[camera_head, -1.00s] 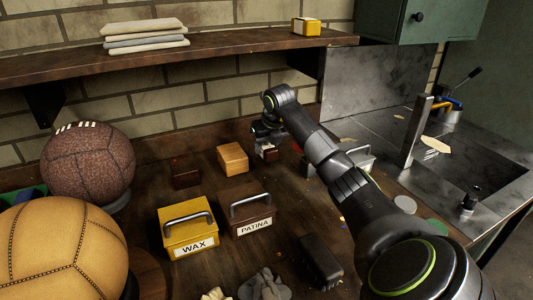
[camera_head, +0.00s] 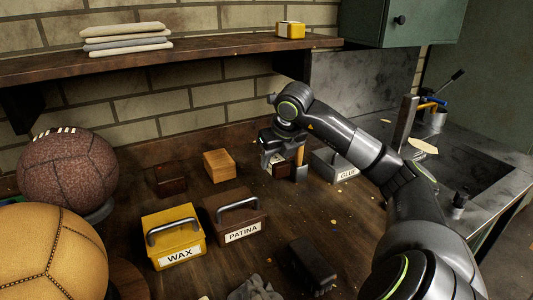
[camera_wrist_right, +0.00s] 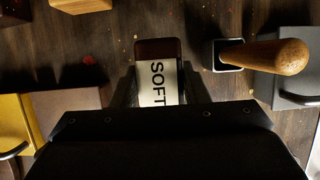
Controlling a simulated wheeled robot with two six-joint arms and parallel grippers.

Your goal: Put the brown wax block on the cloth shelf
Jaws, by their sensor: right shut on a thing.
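My right gripper (camera_head: 273,161) is shut on a dark brown block with a white label (camera_head: 280,170), over the back of the workbench. In the right wrist view the block (camera_wrist_right: 158,48) sits between the fingers, and its label reads "SOFT". A wooden wall shelf (camera_head: 215,53) runs along the back, above the bench. A stack of folded cloths (camera_head: 125,39) lies on it at the left, and a yellow block with a white label (camera_head: 290,30) lies near its right end. My left gripper is not in view.
An orange-brown block (camera_head: 219,165) and a dark brown block (camera_head: 170,180) lie on the bench. A wood-handled tool (camera_head: 300,165) stands beside my gripper. Yellow WAX (camera_head: 175,237) and brown PATINA (camera_head: 236,218) boxes stand in front. The shelf between the cloths and yellow block is clear.

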